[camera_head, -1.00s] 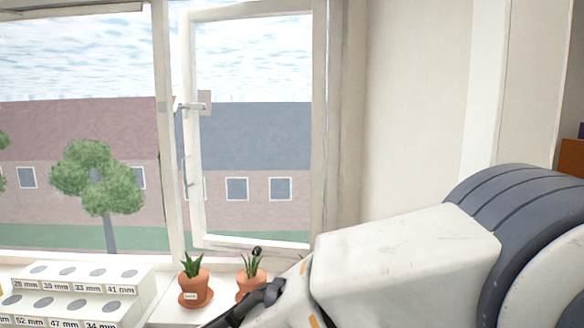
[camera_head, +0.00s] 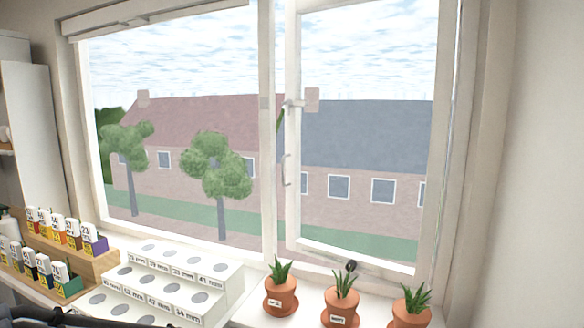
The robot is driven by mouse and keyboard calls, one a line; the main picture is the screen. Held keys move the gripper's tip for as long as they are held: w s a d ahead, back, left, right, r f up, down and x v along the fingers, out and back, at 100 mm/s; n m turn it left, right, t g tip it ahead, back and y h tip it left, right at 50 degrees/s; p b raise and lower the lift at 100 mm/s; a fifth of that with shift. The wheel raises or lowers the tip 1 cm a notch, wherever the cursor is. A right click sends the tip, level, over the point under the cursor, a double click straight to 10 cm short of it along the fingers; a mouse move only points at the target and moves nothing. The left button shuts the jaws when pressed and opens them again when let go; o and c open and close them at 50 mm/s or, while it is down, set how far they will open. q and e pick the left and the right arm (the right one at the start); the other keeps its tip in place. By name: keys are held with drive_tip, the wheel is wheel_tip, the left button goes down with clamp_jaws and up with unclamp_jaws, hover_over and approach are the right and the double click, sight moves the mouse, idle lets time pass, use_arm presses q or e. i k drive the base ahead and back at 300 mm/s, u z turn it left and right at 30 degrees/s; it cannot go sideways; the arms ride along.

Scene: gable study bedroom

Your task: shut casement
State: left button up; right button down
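The casement (camera_head: 292,205) is the right-hand sash of the white window. It stands ajar, with a strip of outdoors showing between its left stile and the mullion (camera_head: 267,150). A catch (camera_head: 292,103) sits high on that stile and a slim handle (camera_head: 287,170) lower down. A small black knob (camera_head: 351,265) shows at the bottom rail. A dark piece, apparently part of my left gripper (camera_head: 60,318), shows at the bottom left edge, well away from the casement; its fingers cannot be made out. My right gripper is out of view.
Three potted plants stand on the sill below the casement: left (camera_head: 281,296), middle (camera_head: 341,308) and right (camera_head: 411,310). A white stepped holder (camera_head: 222,285) with labelled holes is left of them. A wooden rack (camera_head: 100,268) of small boxes stands at far left.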

sight(294, 10)
drive_tip(key=i, duration=1.35)
